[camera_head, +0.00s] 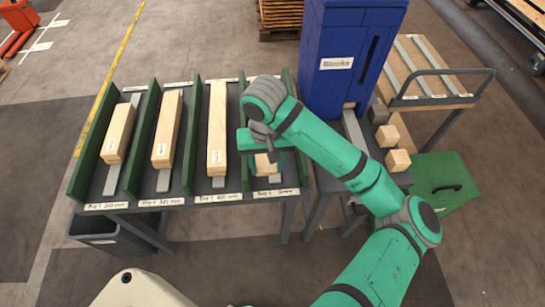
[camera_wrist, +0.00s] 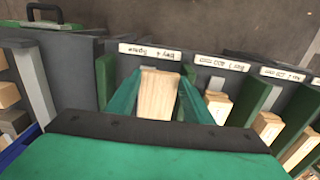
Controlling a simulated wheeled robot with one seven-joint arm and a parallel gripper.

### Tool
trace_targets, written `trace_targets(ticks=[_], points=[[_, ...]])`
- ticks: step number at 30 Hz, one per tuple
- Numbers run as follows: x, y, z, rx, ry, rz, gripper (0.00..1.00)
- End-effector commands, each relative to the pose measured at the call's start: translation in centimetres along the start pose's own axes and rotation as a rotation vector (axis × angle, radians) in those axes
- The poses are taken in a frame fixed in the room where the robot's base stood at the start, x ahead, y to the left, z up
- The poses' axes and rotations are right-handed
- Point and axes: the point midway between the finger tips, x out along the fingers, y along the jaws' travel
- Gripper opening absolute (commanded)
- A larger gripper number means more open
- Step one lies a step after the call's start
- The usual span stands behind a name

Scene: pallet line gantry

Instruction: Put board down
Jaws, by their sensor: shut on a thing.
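My gripper (camera_head: 262,152) is over the rightmost bay of the dark rack, pointing down. In the wrist view my gripper (camera_wrist: 160,88) has its two green fingers on either side of a pale wooden board (camera_wrist: 158,97), shut on it. The near end of this board also shows in the head view (camera_head: 265,164), inside the bay above a grey strip. My arm hides the rest of it. I cannot tell whether the board touches the bay floor. The rightmost bay's label (camera_head: 276,193) is on the front edge.
Other bays hold a left board (camera_head: 119,132), a middle board (camera_head: 167,130) and a longer board (camera_head: 217,130), between green dividers (camera_head: 192,135). A blue machine (camera_head: 340,65) stands at the right, with wood blocks (camera_head: 398,160) and a green case (camera_head: 445,185) near it.

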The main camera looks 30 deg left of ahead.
Motion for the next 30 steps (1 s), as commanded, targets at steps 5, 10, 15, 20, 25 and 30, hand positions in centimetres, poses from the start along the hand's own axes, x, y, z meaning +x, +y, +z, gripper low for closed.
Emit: trace_targets(ticks=[5,10,15,20,25,30], points=[[2.2,1.3,-3.2,0.004,-0.003,0.001,0.19],[4.9,2.0,-5.3,0.001,-0.001,0.0,0.19],[6.2,2.3,-6.4,-0.001,0.0,0.0,0.19],[7.3,2.5,-7.1,-0.003,-0.001,0.001,0.19],[9.5,2.5,-7.0,-0.004,-0.001,0.001,0.19],[10.1,2.4,-7.0,-0.004,0.001,-0.001,0.19]])
